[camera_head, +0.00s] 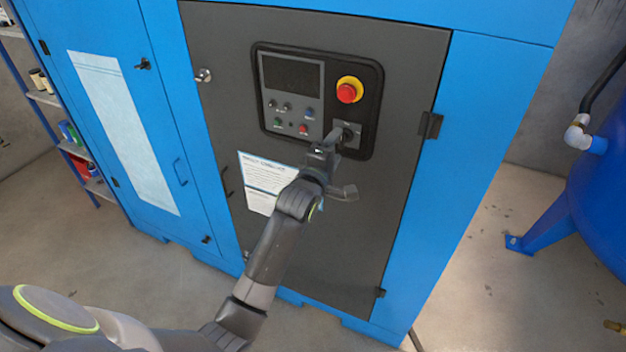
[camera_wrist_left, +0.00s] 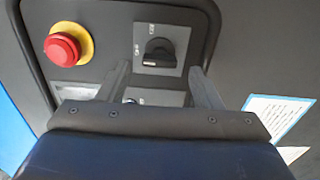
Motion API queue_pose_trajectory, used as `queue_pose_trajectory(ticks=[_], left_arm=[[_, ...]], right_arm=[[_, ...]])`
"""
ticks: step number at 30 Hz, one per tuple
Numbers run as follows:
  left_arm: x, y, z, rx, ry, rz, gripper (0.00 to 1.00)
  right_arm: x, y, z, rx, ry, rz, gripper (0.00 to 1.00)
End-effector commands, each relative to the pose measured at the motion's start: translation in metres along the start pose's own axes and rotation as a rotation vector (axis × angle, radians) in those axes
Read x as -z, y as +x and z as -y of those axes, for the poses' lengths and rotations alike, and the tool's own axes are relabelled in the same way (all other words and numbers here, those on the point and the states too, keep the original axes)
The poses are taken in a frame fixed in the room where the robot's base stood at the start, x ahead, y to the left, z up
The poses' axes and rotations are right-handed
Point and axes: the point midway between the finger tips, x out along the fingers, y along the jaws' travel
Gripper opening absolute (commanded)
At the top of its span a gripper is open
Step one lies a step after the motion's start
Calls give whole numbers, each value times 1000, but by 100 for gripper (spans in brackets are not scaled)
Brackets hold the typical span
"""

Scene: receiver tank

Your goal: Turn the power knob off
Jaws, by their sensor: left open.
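The power knob is a black rotary knob (camera_wrist_left: 159,52) on a grey square plate, and it shows in the left wrist view with small markings beside it. In the head view the knob (camera_head: 348,134) is partly hidden by my left gripper (camera_head: 340,139). In the left wrist view the left gripper's two fingers (camera_wrist_left: 160,78) are spread apart, one on each side of the plate's lower part. The fingertips point toward the knob, and nothing shows held between them. I cannot tell whether a finger touches the panel. My right gripper is in neither view.
A red emergency button (camera_head: 347,93) on a yellow ring sits just above the knob. Small buttons and a dark display (camera_head: 291,74) lie to its left. The dark door (camera_head: 390,210) has a hinge at right. A blue tank (camera_head: 600,190) stands at the far right.

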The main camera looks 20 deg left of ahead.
Motion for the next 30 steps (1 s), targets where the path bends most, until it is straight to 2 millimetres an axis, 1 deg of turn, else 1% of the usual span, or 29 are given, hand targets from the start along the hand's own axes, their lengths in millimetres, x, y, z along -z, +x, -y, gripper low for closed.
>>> queue_pose_trajectory(ticks=[1, 4, 21, 25, 30], left_arm=[[0, -8, 2, 0, -2, 0, 59], [0, -25, 3, 1, -2, -1, 59], [0, -124, 3, 1, -2, -1, 59], [0, -141, 2, 1, -3, 0, 59], [0, -153, 1, 1, -1, 0, 59]], right_arm=[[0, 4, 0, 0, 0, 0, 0], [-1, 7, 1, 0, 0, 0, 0], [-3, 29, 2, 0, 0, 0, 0], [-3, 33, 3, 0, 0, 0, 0], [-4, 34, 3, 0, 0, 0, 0]])
